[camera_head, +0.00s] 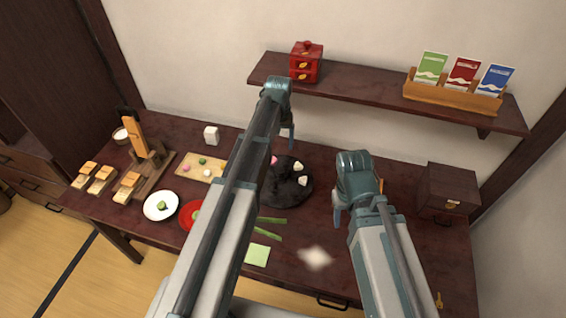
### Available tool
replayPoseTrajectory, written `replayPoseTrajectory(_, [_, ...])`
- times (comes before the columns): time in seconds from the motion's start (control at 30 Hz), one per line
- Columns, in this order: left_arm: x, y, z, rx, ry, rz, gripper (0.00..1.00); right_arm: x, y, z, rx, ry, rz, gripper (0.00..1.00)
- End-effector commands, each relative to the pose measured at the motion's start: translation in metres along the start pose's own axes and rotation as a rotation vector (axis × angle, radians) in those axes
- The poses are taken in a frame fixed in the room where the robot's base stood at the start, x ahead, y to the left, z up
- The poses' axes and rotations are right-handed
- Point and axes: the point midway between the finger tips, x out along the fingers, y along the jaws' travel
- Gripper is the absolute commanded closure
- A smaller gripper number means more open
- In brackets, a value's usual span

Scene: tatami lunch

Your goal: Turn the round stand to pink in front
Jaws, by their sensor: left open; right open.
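The round stand (287,196) is a dark disc on the table, partly hidden behind my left arm. A pink piece (274,160) sits at its far side. Two white pieces, an upper one (298,166) and a lower one (303,181), sit toward its right side. Its left part is hidden. My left gripper (290,138) points down beyond the far edge of the stand, open and apparently empty. My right gripper (339,213) is to the right of the stand, open, with no object visible in it.
A wooden board (190,166) with small sweets, a white plate (161,206) and a red plate (187,214) lie left. Green strips (268,236) and a green napkin (257,255) lie in front. A dark box (447,190) stands right. A shelf (365,90) overhangs the back.

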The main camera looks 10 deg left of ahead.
Motion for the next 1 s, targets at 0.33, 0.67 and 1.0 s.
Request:
replayPoseTrajectory(0.33, [0.010, 0.000, 0.000, 0.000, 0.000, 0.000, 0.23, 0.010, -0.001, -0.001, 0.000, 0.000, 0.000, 0.50])
replayPoseTrajectory(0.67, [0.047, 0.000, 0.000, 0.001, 0.000, 0.000, 0.23, 0.047, -0.004, -0.003, 0.000, 0.000, 0.000, 0.50])
replayPoseTrajectory(1.0, [0.094, 0.000, 0.000, 0.001, 0.000, 0.000, 0.23, 0.094, -0.009, -0.005, 0.000, 0.000, 0.000, 0.50])
